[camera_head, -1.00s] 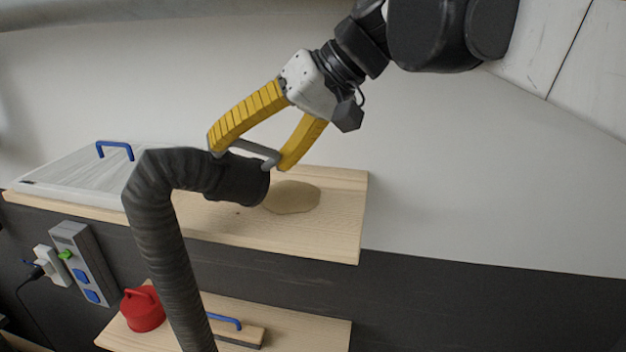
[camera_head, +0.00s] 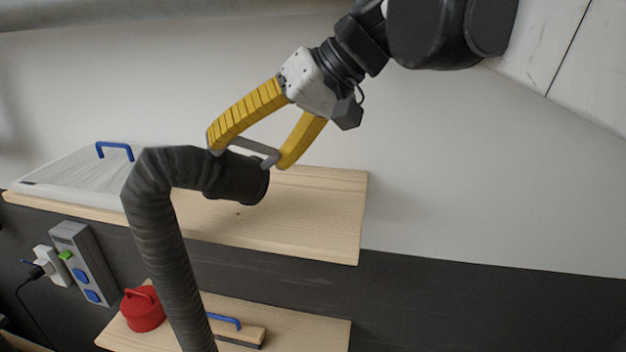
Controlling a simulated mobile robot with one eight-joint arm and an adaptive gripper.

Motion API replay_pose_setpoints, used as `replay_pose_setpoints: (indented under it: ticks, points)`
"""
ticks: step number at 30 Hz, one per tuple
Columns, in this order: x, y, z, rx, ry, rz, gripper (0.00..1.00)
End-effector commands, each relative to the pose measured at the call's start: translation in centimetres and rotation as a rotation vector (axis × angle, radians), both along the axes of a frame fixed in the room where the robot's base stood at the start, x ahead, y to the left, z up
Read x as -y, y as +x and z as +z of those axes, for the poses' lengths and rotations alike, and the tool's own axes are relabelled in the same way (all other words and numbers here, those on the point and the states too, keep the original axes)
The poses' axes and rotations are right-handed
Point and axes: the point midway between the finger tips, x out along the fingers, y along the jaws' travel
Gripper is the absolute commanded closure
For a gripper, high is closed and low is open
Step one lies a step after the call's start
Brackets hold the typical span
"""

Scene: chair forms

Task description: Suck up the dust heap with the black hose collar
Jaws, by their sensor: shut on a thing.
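My gripper (camera_head: 244,152) has yellow fingers and is shut on the grey handle (camera_head: 253,147) of the black hose collar (camera_head: 243,181). The collar is held just over the upper wooden shelf (camera_head: 310,222), its mouth facing right. I cannot tell whether it touches the board. The ribbed black hose (camera_head: 165,240) bends down from the collar's left end, past the shelf front. No dust heap shows on the board in front of the collar's mouth; the wood there is bare.
A pale panel with a blue handle (camera_head: 114,147) lies on the shelf's left part. The shelf's right part is clear.

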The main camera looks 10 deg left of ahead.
Motion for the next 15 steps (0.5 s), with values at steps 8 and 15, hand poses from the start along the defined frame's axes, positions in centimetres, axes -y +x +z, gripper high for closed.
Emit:
replay_pose_setpoints:
  ticks: [8, 15]
  points:
    - [0.0, 0.0, 3.6, 0.000, 0.000, 0.000, 0.55]
    - [0.0, 0.0, 6.2, 0.000, 0.000, 0.000, 0.55]
